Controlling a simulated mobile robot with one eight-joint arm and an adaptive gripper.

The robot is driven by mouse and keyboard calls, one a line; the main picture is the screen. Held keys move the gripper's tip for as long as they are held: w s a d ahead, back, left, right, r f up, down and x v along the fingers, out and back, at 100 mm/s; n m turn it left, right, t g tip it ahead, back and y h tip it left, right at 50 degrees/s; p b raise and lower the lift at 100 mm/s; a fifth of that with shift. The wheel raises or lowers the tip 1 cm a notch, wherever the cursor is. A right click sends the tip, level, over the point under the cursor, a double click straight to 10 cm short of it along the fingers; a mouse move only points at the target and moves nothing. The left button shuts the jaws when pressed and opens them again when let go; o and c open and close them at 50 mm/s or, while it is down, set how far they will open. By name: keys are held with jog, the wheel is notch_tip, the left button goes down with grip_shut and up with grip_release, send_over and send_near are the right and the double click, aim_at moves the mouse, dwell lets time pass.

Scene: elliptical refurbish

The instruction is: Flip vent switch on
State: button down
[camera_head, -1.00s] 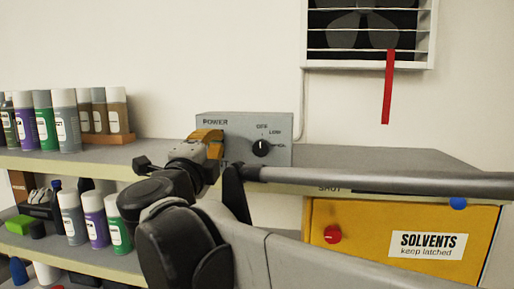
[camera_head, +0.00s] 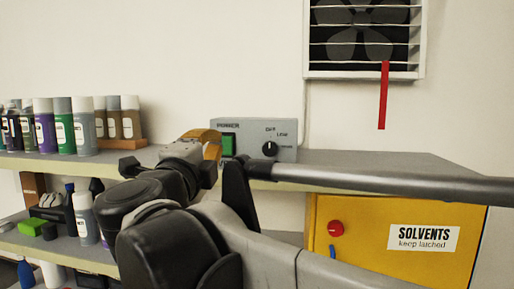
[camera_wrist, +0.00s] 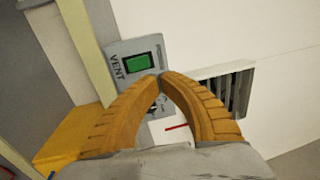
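A grey control box (camera_head: 268,128) stands on the upper shelf by the wall. In the wrist view the green switch (camera_wrist: 137,63) shows fully beside the word VENT. My gripper (camera_head: 212,146) is at the box's left front, partly covering it in the head view. In the wrist view my gripper (camera_wrist: 161,76) has its orange fingertips together, empty, just beside the switch and partly over the knob. Whether the tips touch the box cannot be told.
A wall fan (camera_head: 362,40) with a hanging red ribbon (camera_head: 383,95) is at upper right. A yellow SOLVENTS cabinet (camera_head: 350,258) with a red knob (camera_head: 335,228) is below the shelf. Several spray cans (camera_head: 63,125) stand at left. The shelf right of the box is clear.

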jog(key=s, duration=0.5)
jog(key=w+d+f+n+g+y+b, duration=0.1)
jog(key=d+f+n+g+y+b, duration=0.2)
jog(key=f+n+b, duration=0.8)
jog(key=d+f+n+g+y+b, duration=0.1)
jog(key=d+f+y+b, duration=0.35)
jog(key=f, duration=1.35)
jog(key=w+d+f+n+g+y+b, duration=0.1)
jog(key=d+f+n+b, duration=0.45)
jog(key=f+b, duration=0.7)
jog(key=s+d+f+g+h+b, duration=0.2)
jog(key=d+f, duration=0.4)
jog(key=f, duration=0.6)
jog(key=s+d+f+n+g+h+b, duration=0.1)
jog(key=s+d+f+b, duration=0.4)
jog(key=f, duration=0.8)
jog(key=s+d+f+g+h+b, duration=0.3)
jog(key=s+d+f, duration=0.4)
jog(key=f, duration=0.5)
jog(key=shift+d+f+g+h+b, duration=0.35)
jog(key=shift+d+g+b, duration=0.35)
jog(key=shift+d+g, duration=0.15)
jog(key=shift+w+a+n, duration=0.1)
jog(key=shift+n, duration=0.15)
